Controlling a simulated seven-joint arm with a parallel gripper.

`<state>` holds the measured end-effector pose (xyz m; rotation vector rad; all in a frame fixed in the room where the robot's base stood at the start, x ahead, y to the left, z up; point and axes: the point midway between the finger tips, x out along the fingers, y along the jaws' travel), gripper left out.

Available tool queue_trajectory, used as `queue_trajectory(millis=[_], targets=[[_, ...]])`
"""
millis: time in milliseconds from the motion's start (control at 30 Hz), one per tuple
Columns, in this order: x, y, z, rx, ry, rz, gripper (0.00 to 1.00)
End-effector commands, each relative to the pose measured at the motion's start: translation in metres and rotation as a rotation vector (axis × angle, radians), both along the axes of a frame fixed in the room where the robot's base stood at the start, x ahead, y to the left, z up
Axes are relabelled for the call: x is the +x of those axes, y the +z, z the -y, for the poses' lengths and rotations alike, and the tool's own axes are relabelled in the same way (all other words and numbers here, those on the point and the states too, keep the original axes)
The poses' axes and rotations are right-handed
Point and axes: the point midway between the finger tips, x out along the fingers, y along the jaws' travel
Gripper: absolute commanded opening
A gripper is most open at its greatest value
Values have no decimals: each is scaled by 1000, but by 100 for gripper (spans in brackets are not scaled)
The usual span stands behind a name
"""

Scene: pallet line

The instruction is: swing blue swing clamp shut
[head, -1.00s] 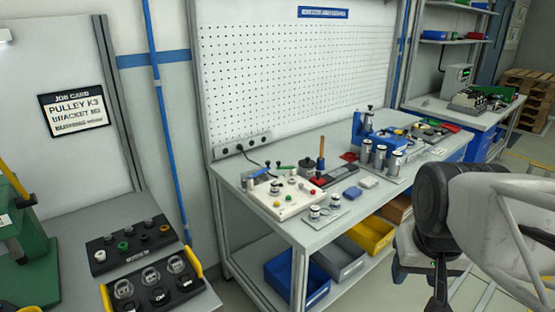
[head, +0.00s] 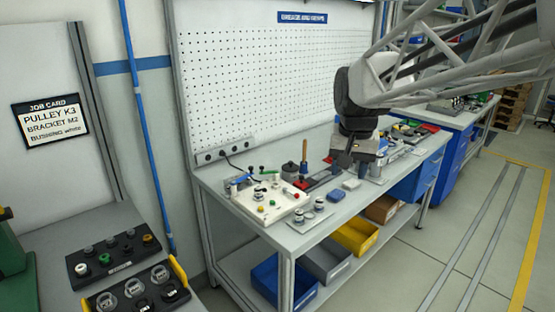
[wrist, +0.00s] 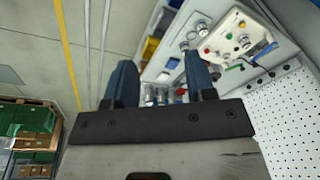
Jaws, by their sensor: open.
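A white fixture panel (head: 270,203) with knobs and small handles sits on the near left part of the workbench. A small blue part, likely the blue swing clamp (head: 241,181), is at its back left corner. In the wrist view the white panel (wrist: 226,36) shows at upper right, with a blue lever (wrist: 266,51) along its edge; I cannot tell its swing angle clearly. My gripper (head: 347,160) is above the bench, right of the panel and apart from it. In the wrist view my gripper (wrist: 158,70) has its two fingers spread, with nothing between them.
The workbench (head: 225,184) has a pegboard (head: 260,85) behind it. Capped cylinders (head: 319,204), a blue block (head: 335,195) and a wooden-handled tool (head: 304,152) stand near the panel. Bins (head: 355,237) fill the lower shelf. A black tray (head: 112,258) is at lower left.

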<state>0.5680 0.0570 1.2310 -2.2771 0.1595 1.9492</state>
Motion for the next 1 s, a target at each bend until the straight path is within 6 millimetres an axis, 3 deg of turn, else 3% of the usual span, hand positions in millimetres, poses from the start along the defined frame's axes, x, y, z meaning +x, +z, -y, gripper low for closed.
queue_trajectory(millis=[533, 1000], targets=[[127, 2, -52, 13, -72, -40, 50], [229, -17, -107, 20, -136, -74, 50]])
